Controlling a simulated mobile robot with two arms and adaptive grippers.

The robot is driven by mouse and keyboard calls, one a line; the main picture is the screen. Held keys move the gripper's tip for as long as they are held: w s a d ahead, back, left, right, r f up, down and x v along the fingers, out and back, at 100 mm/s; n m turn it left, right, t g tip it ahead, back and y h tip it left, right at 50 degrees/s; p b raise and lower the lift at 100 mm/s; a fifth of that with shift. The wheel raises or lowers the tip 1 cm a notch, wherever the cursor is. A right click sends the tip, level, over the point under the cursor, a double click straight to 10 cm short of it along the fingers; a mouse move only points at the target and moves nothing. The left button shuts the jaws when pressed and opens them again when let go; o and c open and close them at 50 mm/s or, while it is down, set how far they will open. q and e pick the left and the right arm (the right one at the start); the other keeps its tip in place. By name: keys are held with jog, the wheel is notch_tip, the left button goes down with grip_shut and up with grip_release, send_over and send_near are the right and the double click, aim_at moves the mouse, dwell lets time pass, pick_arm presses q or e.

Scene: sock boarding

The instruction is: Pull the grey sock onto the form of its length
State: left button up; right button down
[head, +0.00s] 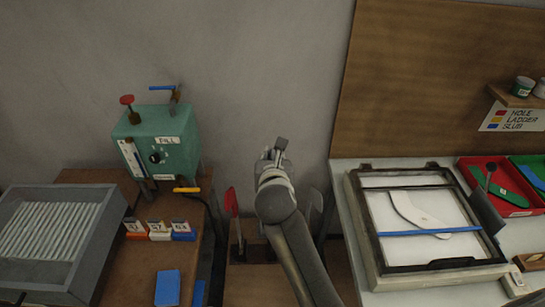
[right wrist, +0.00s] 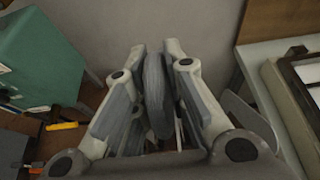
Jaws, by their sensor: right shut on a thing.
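My right gripper (head: 276,160) is raised in the middle of the head view, in front of the wall and over the gap between the two benches. In the right wrist view its two fingers (right wrist: 158,80) are closed on a limp-looking grey piece, the grey sock (right wrist: 157,95); a bit of it shows above the fingertips in the head view (head: 281,143). A red upright form (head: 232,203) stands left of my arm and a grey upright one (head: 315,205) right of it. Whether another form is behind my arm is hidden. My left gripper is not in view.
A green machine (head: 160,142) with valves stands on the left bench, beside a grey tray (head: 100,215) of white rods and small coloured number blocks (head: 160,231).

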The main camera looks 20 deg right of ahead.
jog(key=shift+f+b, duration=5.75)
jog(key=shift+f, duration=2.65)
jog(key=c, duration=1.4)
grip_release()
notch_tip(320, 180, up, 19)
jog(key=p, duration=1.2)
jog(key=shift+f, duration=0.15)
